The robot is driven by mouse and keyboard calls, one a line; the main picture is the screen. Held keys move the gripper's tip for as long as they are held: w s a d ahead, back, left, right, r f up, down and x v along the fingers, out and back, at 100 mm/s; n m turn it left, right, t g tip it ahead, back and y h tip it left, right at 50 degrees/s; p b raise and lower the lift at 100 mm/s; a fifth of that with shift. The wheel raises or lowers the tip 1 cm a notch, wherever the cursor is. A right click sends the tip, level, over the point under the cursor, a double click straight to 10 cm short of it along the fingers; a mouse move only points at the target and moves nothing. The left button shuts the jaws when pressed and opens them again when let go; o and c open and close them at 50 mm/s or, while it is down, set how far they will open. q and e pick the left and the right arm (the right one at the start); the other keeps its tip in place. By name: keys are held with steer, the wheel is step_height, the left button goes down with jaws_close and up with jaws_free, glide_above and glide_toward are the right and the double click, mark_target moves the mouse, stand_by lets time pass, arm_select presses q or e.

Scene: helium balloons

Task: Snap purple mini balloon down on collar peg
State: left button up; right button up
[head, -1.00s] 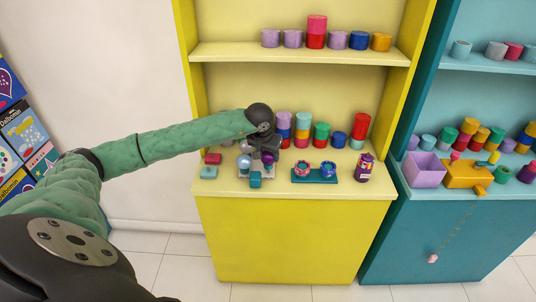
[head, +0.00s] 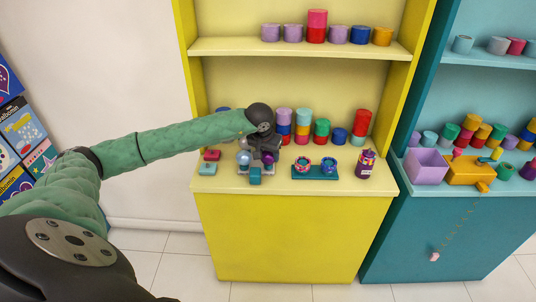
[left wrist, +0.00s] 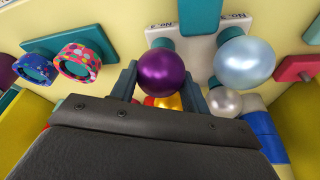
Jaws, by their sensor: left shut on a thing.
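My left gripper (left wrist: 160,90) is shut on a shiny purple mini balloon (left wrist: 165,75), with a dark finger on each side. The purple balloon also shows in the head view (head: 269,157), below my left wrist. It is over or beside a white plate (left wrist: 190,55) with teal pegs on the yellow counter. A teal peg (left wrist: 163,43) shows right by the balloon in the left wrist view. I cannot tell whether they touch. A pale blue balloon (left wrist: 244,62) and a smaller pearly balloon (left wrist: 224,102) are beside it. My right gripper is not in view.
A teal stand with two patterned rings (head: 315,175) is to the right on the counter, then a purple patterned can (head: 366,164). A red block (head: 212,155) and a teal block (head: 207,169) lie left. Colored cylinders (head: 303,128) stand behind. The counter's front right is clear.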

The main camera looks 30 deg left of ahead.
arm_select(q)
steer(key=shift+f, duration=0.25)
steer(key=o, duration=1.3)
steer(key=shift+r, duration=0.1)
steer(key=shift+p+v, duration=0.65)
steer(key=shift+v, duration=3.35)
